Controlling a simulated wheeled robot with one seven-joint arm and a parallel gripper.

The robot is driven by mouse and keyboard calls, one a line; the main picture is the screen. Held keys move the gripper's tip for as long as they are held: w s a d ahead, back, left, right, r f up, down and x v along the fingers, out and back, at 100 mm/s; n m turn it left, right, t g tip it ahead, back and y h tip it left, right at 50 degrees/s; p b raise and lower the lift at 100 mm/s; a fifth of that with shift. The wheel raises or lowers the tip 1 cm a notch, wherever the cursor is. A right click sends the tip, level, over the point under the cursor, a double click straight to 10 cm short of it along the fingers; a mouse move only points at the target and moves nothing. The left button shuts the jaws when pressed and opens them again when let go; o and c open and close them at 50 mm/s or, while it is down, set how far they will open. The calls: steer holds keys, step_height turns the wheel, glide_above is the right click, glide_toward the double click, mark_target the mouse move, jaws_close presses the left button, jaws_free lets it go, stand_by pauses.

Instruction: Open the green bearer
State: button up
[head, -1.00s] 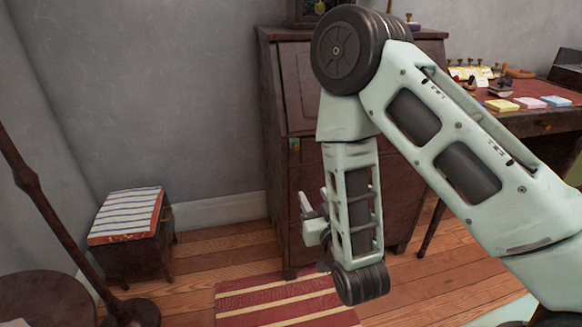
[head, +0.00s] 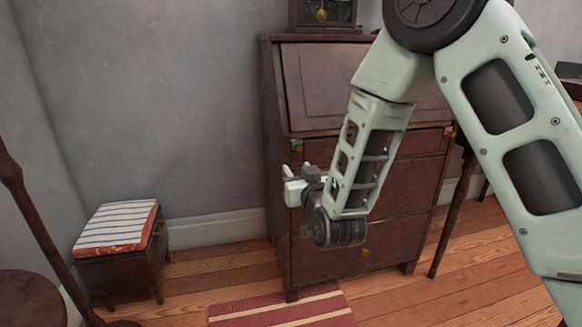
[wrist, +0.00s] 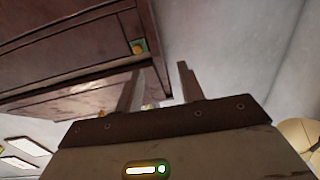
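The green bearer (head: 297,146) shows as a small green end with a brass knob at the upper left of the dark wooden desk's front (head: 340,230), just below the slanted lid. It looks pushed in, flush with the front. In the wrist view the green bearer (wrist: 139,46) is above and beyond my left fingertip. My gripper (head: 295,170) is a little below the bearer in the head view, its fingers pointing up. In the wrist view my gripper (wrist: 160,75) is open with an empty gap between its fingers, apart from the bearer.
A second, reddish bearer end (head: 448,131) is at the desk's upper right. A clock (head: 323,14) stands on top. A striped stool (head: 117,228) is at the left and a red striped rug (head: 275,308) lies in front. Wooden floor shows between stool and desk.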

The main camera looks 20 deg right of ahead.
steer(key=w, duration=0.6)
steer(key=shift+b, duration=0.4)
steer(key=shift+c, duration=0.2)
jaws_close()
stand_by(0.4)
stand_by(0.3)
steer(key=shift+o, duration=0.2)
jaws_free()
steer(key=shift+s, duration=0.1)
steer(key=s+a+p, duration=0.2)
steer(key=s+p, duration=0.4)
steer(key=s, duration=0.8)
steer(key=shift+r+y+p, duration=0.3)
steer(key=shift+r+p, duration=0.05)
